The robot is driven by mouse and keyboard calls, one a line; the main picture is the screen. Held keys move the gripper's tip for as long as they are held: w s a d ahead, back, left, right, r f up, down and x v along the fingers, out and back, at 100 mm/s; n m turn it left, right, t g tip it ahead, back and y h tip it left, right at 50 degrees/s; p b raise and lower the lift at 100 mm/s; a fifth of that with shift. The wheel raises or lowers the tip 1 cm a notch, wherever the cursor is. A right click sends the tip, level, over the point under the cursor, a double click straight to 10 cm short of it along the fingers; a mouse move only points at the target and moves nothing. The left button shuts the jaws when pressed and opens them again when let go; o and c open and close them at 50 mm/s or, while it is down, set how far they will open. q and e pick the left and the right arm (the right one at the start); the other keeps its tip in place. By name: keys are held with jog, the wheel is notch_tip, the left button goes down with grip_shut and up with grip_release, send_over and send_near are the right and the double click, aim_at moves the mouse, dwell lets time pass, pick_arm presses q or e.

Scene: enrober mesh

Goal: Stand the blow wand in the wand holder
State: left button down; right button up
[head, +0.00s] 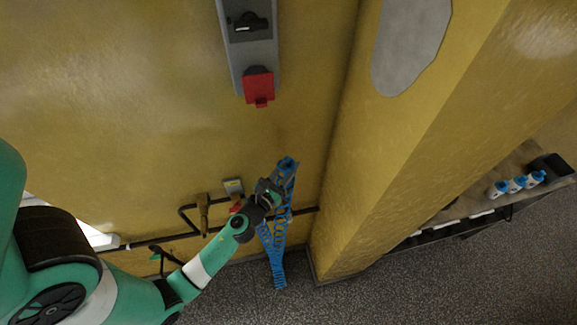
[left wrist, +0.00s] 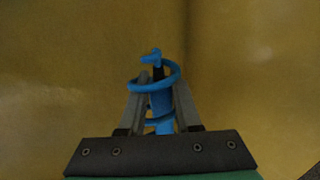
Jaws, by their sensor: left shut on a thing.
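My left gripper (head: 270,195) is in front of the yellow wall, near the inner corner. In the left wrist view, its two fingers (left wrist: 158,100) are closed on the blue blow wand (left wrist: 160,102), with a blue coil around the fingers. In the head view, the top of the blow wand (head: 287,164) rises above the gripper, and a blue coiled hose (head: 277,262) hangs below it. I cannot make out a wand holder for certain in either view. My right gripper is not in view.
A dark pipe with a brass valve (head: 203,215) runs low along the wall. A grey panel with a red socket (head: 258,85) is above. A yellow column (head: 400,170) stands to the right. A shelf with several blue-and-white bottles (head: 516,184) is at far right.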

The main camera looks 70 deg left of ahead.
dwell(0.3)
pick_arm(q)
jog(key=shift+f, duration=0.2)
dwell(0.8)
jog(key=shift+f+b, duration=4.5)
jog(key=shift+b, duration=0.15)
jog(key=shift+f, duration=0.1)
